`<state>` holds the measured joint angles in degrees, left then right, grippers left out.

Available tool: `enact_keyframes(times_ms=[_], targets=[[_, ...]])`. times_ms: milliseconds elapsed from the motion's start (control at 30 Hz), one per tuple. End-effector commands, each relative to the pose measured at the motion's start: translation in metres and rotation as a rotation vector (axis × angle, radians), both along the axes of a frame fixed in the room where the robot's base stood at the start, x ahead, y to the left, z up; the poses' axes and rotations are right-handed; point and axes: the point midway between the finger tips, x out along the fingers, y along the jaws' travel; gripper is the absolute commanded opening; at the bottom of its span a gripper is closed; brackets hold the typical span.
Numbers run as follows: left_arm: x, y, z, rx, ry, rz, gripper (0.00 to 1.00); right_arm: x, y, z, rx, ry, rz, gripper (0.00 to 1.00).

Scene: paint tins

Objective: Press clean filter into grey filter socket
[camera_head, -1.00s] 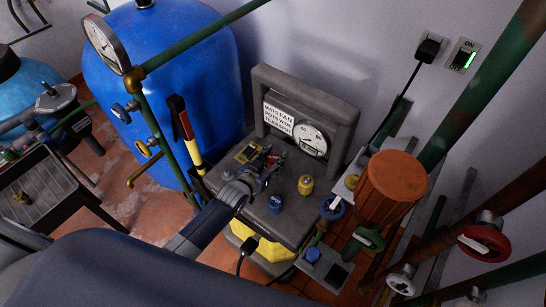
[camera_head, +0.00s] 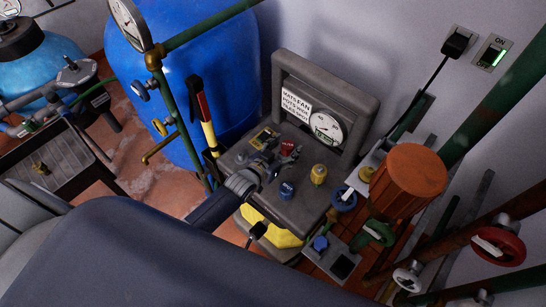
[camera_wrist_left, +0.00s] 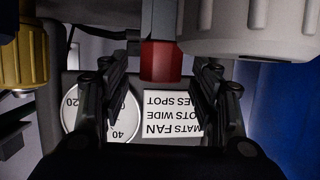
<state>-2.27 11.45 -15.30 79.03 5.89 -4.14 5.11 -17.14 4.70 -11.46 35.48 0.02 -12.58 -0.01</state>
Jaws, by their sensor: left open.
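My left gripper (camera_head: 270,165) is open over the top of the grey machine box (camera_head: 300,205). A red knob-like block (camera_head: 289,147) is just beyond its fingertips. In the left wrist view this red block (camera_wrist_left: 160,60) shows between the two spread fingers (camera_wrist_left: 162,72), apart from both. A pale grey rounded body (camera_wrist_left: 245,30) fills the top right of that view; I cannot tell what it is. I cannot pick out the clean filter or the grey filter socket for sure in either view. My right gripper is not in view.
A blue knob (camera_head: 287,191) and a yellow knob (camera_head: 319,174) stand on the box. Behind are a sign (camera_head: 294,104) and gauge (camera_head: 326,128). An orange cylinder (camera_head: 412,175) and valve wheels stand right, a blue tank (camera_head: 180,70) left.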

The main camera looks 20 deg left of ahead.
Motion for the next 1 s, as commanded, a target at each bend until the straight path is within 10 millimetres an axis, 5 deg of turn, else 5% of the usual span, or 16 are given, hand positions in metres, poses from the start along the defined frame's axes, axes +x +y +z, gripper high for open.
enact_keyframes(times_ms=[500, 1000], targets=[[-0.083, 0.019, 0.03, 0.001, 0.001, 0.0, 0.57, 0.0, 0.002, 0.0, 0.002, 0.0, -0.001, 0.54], [-0.091, 0.02, 0.034, 0.0, 0.0, 0.0, 0.57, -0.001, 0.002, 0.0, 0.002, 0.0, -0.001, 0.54]])
